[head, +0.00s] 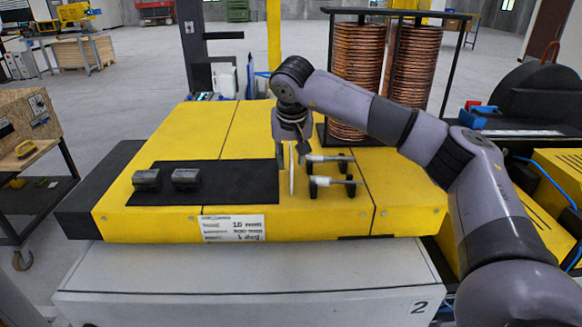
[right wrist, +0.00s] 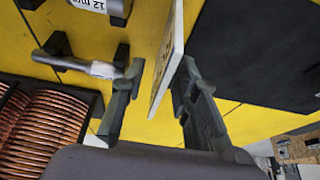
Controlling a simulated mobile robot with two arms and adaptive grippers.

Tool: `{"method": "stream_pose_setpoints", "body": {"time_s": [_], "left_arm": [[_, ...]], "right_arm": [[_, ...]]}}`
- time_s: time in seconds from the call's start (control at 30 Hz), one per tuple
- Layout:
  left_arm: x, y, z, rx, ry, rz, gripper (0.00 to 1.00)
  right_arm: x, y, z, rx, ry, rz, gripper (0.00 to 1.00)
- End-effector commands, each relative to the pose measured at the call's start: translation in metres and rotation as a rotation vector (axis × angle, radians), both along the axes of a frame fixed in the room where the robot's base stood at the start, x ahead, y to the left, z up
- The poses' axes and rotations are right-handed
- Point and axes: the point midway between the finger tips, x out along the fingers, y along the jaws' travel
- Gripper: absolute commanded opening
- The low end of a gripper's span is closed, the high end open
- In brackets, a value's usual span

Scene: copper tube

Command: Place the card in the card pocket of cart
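A thin white card (head: 291,172) stands upright, nearly edge-on, on the yellow bench top. It also shows in the right wrist view (right wrist: 169,55). My right gripper (head: 292,152) reaches down over it, open, with one finger on each side. In the right wrist view the card lies closer to the right-hand finger, with a clear gap to the left-hand one. I cannot tell whether it touches a finger. My left gripper is not in view. I cannot make out the card pocket of the cart for sure.
Two grey horizontal tools (head: 328,182) on black holders stand right of the card. A black mat (head: 215,195) with two dark blocks lies left. A printed label (head: 232,228) is on the bench front. Copper coils (head: 358,80) on a rack stand behind. A wooden crate (head: 25,130) is far left.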

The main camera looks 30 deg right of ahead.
Motion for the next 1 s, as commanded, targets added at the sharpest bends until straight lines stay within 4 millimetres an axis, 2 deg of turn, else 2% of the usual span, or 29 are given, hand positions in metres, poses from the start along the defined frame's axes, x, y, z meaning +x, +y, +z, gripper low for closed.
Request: {"method": "stream_pose_setpoints", "body": {"time_s": [0.33, 0.77, 1.0], "left_arm": [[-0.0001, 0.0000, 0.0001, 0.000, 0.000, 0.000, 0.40], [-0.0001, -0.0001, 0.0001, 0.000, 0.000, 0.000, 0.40], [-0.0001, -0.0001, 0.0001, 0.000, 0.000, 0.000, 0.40]], "right_arm": [[0.0000, -0.0001, -0.0012, -0.001, -0.001, 0.000, 0.28], [0.0000, -0.0001, -0.0012, 0.000, 0.000, 0.000, 0.00], [0.0000, 0.0000, -0.0012, 0.000, 0.000, 0.000, 0.00]]}}
